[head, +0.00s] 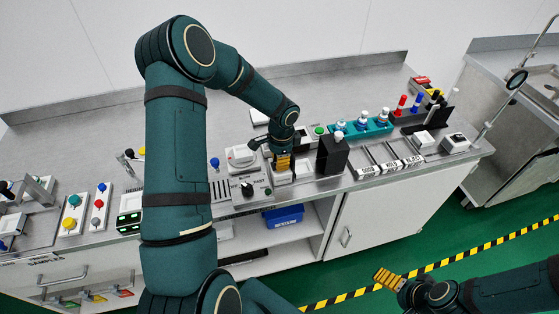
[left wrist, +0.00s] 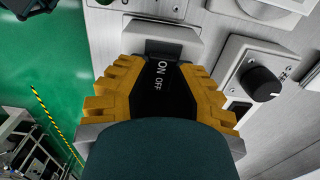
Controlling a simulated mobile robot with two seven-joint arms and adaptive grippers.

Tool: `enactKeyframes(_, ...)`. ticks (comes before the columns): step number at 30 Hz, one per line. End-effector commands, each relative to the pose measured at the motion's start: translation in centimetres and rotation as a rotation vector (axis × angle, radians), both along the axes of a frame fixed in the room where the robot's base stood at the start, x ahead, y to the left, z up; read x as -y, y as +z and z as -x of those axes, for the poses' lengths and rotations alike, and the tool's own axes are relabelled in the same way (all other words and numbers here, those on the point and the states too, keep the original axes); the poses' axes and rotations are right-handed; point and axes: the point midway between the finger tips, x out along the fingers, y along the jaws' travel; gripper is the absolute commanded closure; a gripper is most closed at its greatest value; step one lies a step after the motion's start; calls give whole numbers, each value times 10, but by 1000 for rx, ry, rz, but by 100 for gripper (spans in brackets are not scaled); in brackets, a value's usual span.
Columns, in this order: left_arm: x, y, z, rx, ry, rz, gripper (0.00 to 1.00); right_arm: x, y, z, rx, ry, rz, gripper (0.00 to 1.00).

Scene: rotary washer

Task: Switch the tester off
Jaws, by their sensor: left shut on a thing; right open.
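My left gripper (head: 283,163) reaches down over the bench to a small light-coloured tester box near the front edge. In the left wrist view its yellow ribbed fingers (left wrist: 158,95) flank a black part marked ON and OFF (left wrist: 160,76), the tester's switch. The gripper is shut on this switch; the fingers hide much of it, and its position is not clear. A pale housing (left wrist: 160,38) shows just beyond the fingertips. My right gripper (head: 388,280) is open and empty, over the green floor at lower right, away from the bench.
A grey panel with a black knob (head: 247,189) stands close left of my left gripper; the knob also shows in the left wrist view (left wrist: 262,82). A black box (head: 332,154) stands close right. Button boxes (head: 97,205) and a teal rack (head: 365,128) sit further along the bench.

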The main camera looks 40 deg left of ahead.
Motion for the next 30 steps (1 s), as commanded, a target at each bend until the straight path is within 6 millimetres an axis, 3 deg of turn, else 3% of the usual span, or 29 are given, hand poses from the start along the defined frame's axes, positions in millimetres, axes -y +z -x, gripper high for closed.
enactKeyframes(2,1,-3,2,-7,0,2,100,0,0,0,0,0,0,3)
enactKeyframes(3,1,-3,2,-7,0,2,68,0,0,0,0,0,0,3)
enactKeyframes(5,1,-2,2,-6,0,3,47,0,0,0,0,0,0,3)
enactKeyframes(6,0,-2,2,-6,0,2,45,0,0,0,0,0,0,3)
enactKeyframes(17,0,4,0,0,0,1,45,0,0,0,-1,0,0,3)
enactKeyframes(20,0,16,-1,2,0,-1,45,0,0,0,-1,0,0,3)
enactKeyframes(30,2,83,-2,1,0,0,45,0,0,0,-1,0,0,3)
